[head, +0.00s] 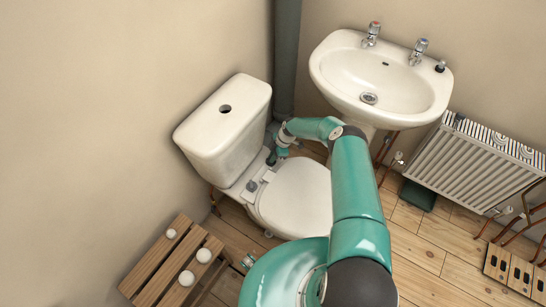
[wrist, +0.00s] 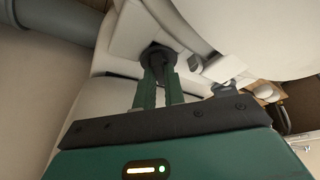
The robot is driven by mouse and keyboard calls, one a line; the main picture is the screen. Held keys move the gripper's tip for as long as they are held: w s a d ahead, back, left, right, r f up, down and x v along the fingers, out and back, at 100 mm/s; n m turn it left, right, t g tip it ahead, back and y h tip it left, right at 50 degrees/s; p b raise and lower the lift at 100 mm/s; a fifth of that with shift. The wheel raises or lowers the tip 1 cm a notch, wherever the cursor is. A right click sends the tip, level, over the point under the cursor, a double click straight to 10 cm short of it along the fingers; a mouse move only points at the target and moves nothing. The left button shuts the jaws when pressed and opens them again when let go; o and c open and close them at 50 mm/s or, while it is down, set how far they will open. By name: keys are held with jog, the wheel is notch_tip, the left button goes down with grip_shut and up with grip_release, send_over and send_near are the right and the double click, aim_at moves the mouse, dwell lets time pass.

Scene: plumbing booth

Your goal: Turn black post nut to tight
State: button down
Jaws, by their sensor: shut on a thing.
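The black post nut (wrist: 157,53) shows in the wrist view at the tips of my green fingers, against the white toilet. My gripper (wrist: 160,72) is shut on it, one finger on each side. In the head view my gripper (head: 279,154) reaches down at the back of the toilet seat (head: 295,198), on the side near the grey pipe. The nut is mostly hidden there by my arm and gripper. How far the nut is turned cannot be told.
The toilet cistern (head: 226,115) stands close on the left. A grey soil pipe (head: 286,55) rises behind. The washbasin (head: 380,80) is at the upper right, with a radiator (head: 470,160) beyond it. A wooden slatted stand (head: 175,262) is at the lower left.

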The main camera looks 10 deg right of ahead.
jog(key=shift+s+f+m, duration=0.2)
jog(key=shift+m, duration=0.1)
jog(key=m+t, duration=0.1)
jog(key=m, duration=0.1)
jog(key=shift+s+m, duration=0.2)
jog(key=shift+m, duration=0.2)
jog(key=m, duration=0.1)
jog(key=m+t+h, duration=0.1)
jog(key=m, duration=0.1)
jog(key=m+t, duration=0.1)
jog(key=m, duration=0.1)
jog(key=shift+s+a+f, duration=0.1)
jog(key=shift+s+a, duration=0.1)
jog(key=shift+s, duration=0.1)
jog(key=m+h, duration=0.1)
jog(key=m, duration=0.2)
jog(key=m+t+h, duration=0.1)
jog(key=m, duration=0.1)
jog(key=shift+s+a+m, duration=0.1)
jog(key=shift+a+m, duration=0.05)
jog(key=shift+m, duration=0.25)
jog(key=shift+m+h, duration=0.8)
jog(key=shift+m, duration=1.1)
jog(key=c, duration=1.3)
grip_release()
jog(key=shift+c, duration=0.2)
jog(key=shift+a, duration=0.15)
